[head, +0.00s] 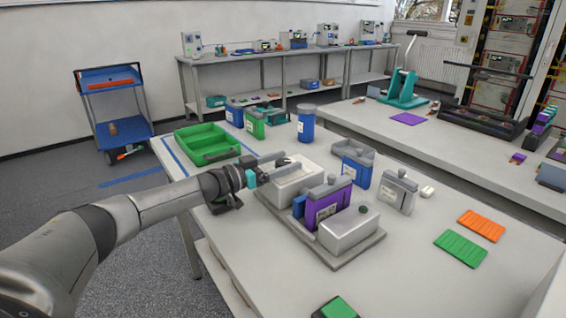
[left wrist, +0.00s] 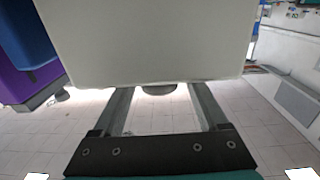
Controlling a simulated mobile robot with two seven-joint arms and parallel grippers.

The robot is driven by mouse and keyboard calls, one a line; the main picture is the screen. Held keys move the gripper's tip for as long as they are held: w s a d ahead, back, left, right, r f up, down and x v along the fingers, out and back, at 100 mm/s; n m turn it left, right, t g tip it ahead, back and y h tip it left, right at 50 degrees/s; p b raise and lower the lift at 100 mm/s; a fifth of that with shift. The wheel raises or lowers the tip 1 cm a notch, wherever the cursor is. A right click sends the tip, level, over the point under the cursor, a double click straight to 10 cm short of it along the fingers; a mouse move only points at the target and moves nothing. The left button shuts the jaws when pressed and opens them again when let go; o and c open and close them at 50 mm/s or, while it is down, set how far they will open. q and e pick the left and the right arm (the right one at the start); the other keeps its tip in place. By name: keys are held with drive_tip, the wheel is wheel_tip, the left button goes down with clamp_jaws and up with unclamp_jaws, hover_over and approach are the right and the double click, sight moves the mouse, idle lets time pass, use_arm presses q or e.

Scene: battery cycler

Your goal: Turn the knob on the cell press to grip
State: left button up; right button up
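A press-like fixture on a grey base plate (head: 350,254) stands on the near table, with two pale blocks and a purple cell (head: 328,205) between them. I take it for the cell press. My left gripper (head: 279,164) is at its far-left pale block (head: 299,180). In the left wrist view that pale block (left wrist: 150,40) fills the top, and the left gripper's fingers (left wrist: 160,98) are apart. A dark rounded part (left wrist: 158,90), possibly the knob, shows between them, partly hidden by the block. Contact cannot be told. A small dark green spot (head: 363,209) is on the near block. My right gripper is not in view.
A green tray (head: 206,139) lies beyond my left arm. A blue canister (head: 306,124), a blue cell (head: 357,165) and a grey cell (head: 399,190) stand behind the fixture. Green (head: 461,248) and orange (head: 482,224) mats lie on clear table at the right.

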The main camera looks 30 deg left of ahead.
use_arm(q)
drive_tip(key=shift+o, duration=0.3)
drive_tip(key=shift+s, duration=0.1)
drive_tip(key=p+v, duration=0.3)
drive_tip(key=v, duration=1.2)
drive_tip(key=shift+p, duration=0.3)
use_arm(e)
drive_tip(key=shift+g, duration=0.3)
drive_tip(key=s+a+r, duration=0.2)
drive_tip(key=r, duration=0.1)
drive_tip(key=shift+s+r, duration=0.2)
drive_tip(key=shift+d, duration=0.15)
